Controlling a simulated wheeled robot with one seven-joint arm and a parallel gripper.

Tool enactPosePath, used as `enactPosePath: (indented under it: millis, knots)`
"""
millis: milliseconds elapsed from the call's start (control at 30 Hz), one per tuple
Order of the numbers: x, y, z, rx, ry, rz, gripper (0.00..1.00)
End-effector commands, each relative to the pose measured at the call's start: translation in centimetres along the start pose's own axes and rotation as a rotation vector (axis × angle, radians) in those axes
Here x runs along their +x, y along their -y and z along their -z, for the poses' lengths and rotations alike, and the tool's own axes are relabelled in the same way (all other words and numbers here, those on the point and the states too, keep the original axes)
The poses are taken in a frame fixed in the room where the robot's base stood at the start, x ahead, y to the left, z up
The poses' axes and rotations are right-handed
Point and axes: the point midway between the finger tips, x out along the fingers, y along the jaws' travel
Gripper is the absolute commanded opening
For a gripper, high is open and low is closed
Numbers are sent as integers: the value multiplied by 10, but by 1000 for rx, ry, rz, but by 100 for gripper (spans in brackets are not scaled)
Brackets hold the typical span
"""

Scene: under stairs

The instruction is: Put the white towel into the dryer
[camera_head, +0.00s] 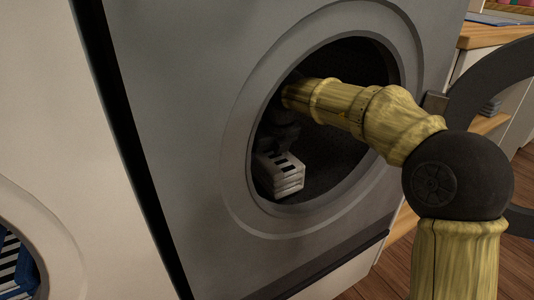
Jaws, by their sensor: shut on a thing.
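The dryer (180,90) is the grey machine in the middle, with a round dark opening. Its dark ring-shaped door (473,88) stands open at the right, partly behind my arm. The white towel (283,180) is a small folded stack with dark marks, inside the opening near its lower left. My arm reaches in through the opening from the right. My gripper (279,148) is dark against the drum and is shut on the towel from above. The fingertips are hard to make out. I cannot tell whether the towel touches the drum floor.
A white machine (75,130) stands close at the left, with blue and striped cloth (15,265) in its round opening. A wooden-topped counter (490,35) is at the right. Bare wooden floor (385,278) shows at lower right.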

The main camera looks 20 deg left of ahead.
Motion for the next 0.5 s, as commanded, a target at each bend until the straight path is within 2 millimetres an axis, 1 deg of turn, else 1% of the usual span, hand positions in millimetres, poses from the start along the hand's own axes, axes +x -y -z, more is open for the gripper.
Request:
enactPosePath:
  millis: [467, 500]
  knots:
    - [8, -2, 3, -2, 1, -1, 35]
    - [9, -2, 3, -2, 0, -1, 84]
